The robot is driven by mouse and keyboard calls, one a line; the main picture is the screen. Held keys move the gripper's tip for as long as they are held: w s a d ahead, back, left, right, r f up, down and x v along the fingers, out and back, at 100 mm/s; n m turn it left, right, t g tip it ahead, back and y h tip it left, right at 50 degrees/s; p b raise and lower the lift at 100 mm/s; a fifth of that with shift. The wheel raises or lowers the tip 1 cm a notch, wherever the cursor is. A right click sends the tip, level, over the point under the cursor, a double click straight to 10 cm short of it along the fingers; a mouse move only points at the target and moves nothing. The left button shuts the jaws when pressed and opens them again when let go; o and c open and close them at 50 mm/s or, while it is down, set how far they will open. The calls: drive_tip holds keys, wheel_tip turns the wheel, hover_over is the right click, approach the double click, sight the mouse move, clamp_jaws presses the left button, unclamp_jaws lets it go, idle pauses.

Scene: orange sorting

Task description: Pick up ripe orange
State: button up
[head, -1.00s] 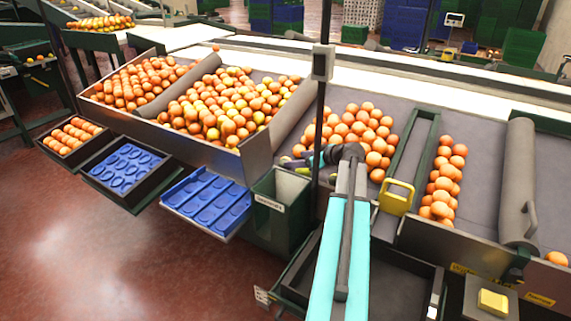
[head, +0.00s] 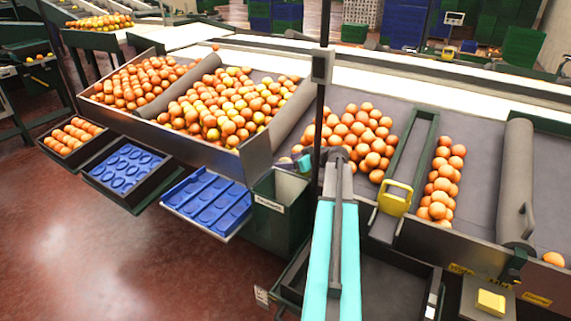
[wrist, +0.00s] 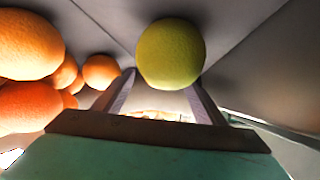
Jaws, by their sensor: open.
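My gripper (head: 302,163) is low over the sorting table's front edge, left of the middle pile of oranges (head: 362,132), and partly hidden behind a dark post. In the wrist view its two fingers (wrist: 163,82) are apart. A yellow-green orange (wrist: 170,53) sits at and just beyond the fingertips, between their lines; I cannot tell whether they touch it. Several ripe, deep-orange fruits (wrist: 28,45) lie to the left of the fingers in the wrist view. A mixed pile of orange and yellowish fruits (head: 222,105) fills the bin to the left in the head view.
Grey roller dividers (head: 292,112) separate the piles. A green bin (head: 280,210) stands below the table edge. Blue trays (head: 208,200) lie to its left. A yellow handle (head: 395,197) and a green-framed divider (head: 412,155) are at the right.

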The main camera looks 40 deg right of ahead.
drive_tip(key=shift+w+f, duration=0.1)
drive_tip(key=shift+w, duration=0.05)
idle(0.4)
drive_tip(key=c, duration=1.2)
drive_tip(key=shift+o, duration=0.2)
wheel_tip(320, 180, up, 10)
drive_tip(key=b, duration=0.1)
idle(0.3)
